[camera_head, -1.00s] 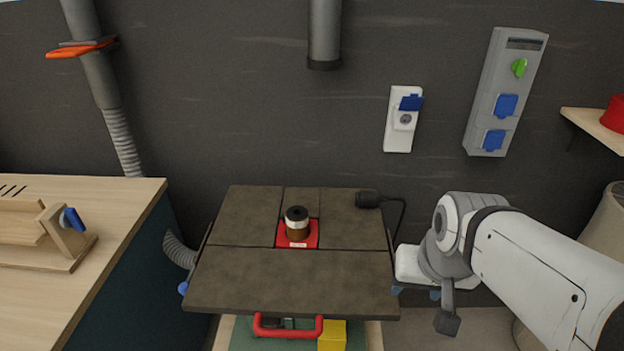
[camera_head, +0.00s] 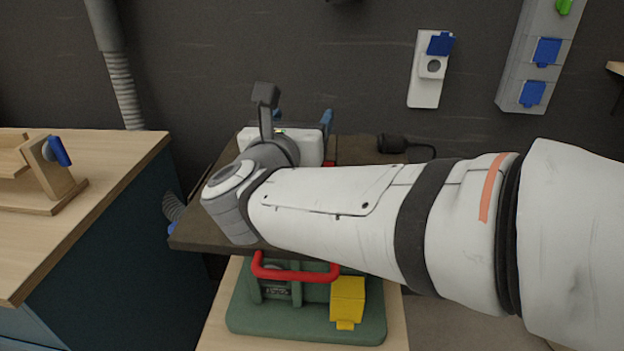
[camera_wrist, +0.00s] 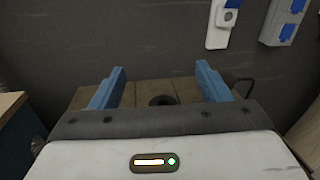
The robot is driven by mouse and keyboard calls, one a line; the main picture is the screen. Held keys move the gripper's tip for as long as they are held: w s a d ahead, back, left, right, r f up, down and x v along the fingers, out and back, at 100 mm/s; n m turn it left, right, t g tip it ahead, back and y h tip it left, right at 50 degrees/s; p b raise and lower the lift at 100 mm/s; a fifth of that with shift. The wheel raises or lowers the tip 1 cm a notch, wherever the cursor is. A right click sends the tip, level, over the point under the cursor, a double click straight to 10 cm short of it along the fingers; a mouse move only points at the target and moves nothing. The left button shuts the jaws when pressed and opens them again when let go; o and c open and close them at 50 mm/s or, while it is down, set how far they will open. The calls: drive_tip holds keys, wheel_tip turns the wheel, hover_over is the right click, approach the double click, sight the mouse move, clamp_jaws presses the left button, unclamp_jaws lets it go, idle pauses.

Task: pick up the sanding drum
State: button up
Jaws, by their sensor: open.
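The sanding drum is hidden behind my arm in the head view. In the wrist view, the dark round top of the sanding drum (camera_wrist: 162,100) shows low between the two blue fingers, partly cut off by my gripper's body. My gripper (camera_wrist: 160,72) is open and empty, its fingers spread to either side of the drum in that view. In the head view, my gripper (camera_head: 302,120) is over the back part of the dark worktable (camera_head: 205,238), fingers pointing toward the wall. I cannot tell its exact height or distance from the drum.
A wooden bench (camera_head: 100,195) stands at the left. A black plug (camera_head: 391,143) with a cable lies at the table's back right. A red bar (camera_head: 295,272) and a yellow block (camera_head: 347,300) are below the table's front. A socket box (camera_head: 430,80) is on the wall.

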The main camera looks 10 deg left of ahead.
drive_tip(key=shift+m+h, duration=0.4)
drive_tip(key=shift+m, duration=0.3)
drive_tip(key=f, duration=0.2)
drive_tip(key=f+b, duration=0.1)
drive_tip(key=f, duration=0.5)
drive_tip(key=shift+s+f, duration=0.2)
drive_tip(key=shift+s, duration=0.15)
drive_tip(key=shift+w+d, duration=0.2)
drive_tip(key=shift+w, duration=1.05)
drive_tip(key=shift+w+d, duration=0.2)
drive_tip(key=shift+w, duration=1.05)
drive_tip(key=shift+w+d, duration=0.2)
drive_tip(key=shift+w, duration=1.05)
drive_tip(key=shift+c, duration=0.3)
drive_tip(key=c, duration=1.1)
